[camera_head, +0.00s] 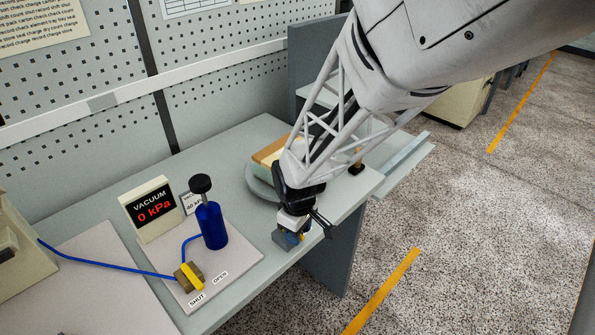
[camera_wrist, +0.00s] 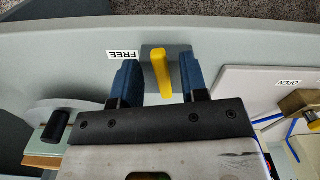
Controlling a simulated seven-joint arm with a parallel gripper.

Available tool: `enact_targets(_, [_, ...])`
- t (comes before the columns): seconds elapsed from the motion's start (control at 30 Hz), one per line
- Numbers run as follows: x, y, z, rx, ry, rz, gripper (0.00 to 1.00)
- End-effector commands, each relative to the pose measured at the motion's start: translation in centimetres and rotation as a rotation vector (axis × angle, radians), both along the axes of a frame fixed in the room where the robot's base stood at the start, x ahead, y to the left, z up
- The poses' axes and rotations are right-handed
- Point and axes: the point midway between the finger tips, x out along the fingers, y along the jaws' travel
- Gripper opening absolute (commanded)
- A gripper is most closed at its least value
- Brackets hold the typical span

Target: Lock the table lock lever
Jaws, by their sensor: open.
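The table lock lever (camera_wrist: 161,74) is a yellow bar on a grey block (camera_wrist: 150,56) near the table edge, in the wrist view. A label reading FREE (camera_wrist: 125,55), upside down in this view, sits left of the block. My gripper (camera_wrist: 159,78) is open, with one blue finger on each side of the lever. Gaps show between the fingers and the lever. In the head view my gripper (camera_head: 290,238) is low over the table's front edge and mostly hides the lever.
A vacuum display reading 0 kPa (camera_head: 153,208), a blue bottle (camera_head: 211,226) and a yellow-handled valve (camera_head: 189,276) stand to the left. A round grey plate (camera_head: 258,181) with a wooden-topped block lies behind my gripper. The floor beyond the edge is clear.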

Motion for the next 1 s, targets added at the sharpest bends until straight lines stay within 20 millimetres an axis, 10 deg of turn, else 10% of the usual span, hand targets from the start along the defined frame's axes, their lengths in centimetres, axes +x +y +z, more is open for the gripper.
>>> enact_targets(0.17, [0.0,0.0,0.01,0.0,0.0,0.0,0.4])
enact_targets(0.47, [0.0,0.0,0.02,0.0,0.0,0.0,0.0])
enact_targets(1.0, [-0.53,0.45,0.05,0.0,0.0,-0.163,0.0])
